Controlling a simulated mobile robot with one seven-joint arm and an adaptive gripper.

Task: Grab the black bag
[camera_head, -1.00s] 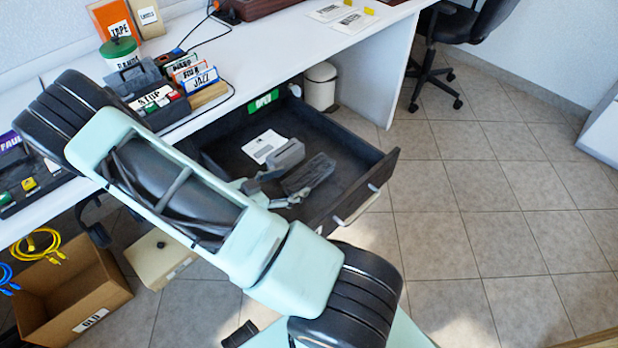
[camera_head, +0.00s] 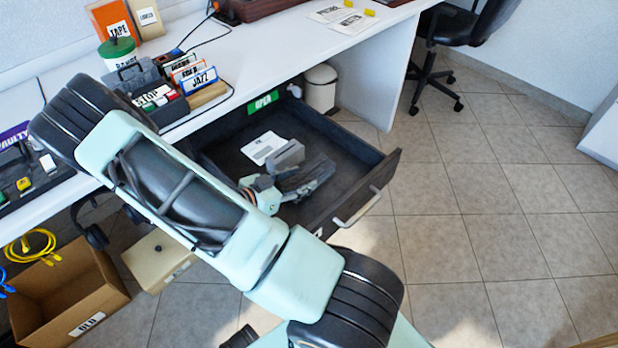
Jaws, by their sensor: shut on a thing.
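A dark, flat thing that looks like the black bag (camera_head: 302,174) is inside the open drawer, beside a grey block. My gripper (camera_head: 312,186) is low in the drawer, shut on this dark thing. Its fingers are small and dark against the bag, so the exact grip line is hard to make out. My pale green arm crosses the picture and hides part of the drawer's left side.
The dark drawer (camera_head: 358,197) stands open under the white desk (camera_head: 290,50), its walls around my gripper. A white paper (camera_head: 263,148) lies in it. A cardboard box (camera_head: 88,289) is at lower left.

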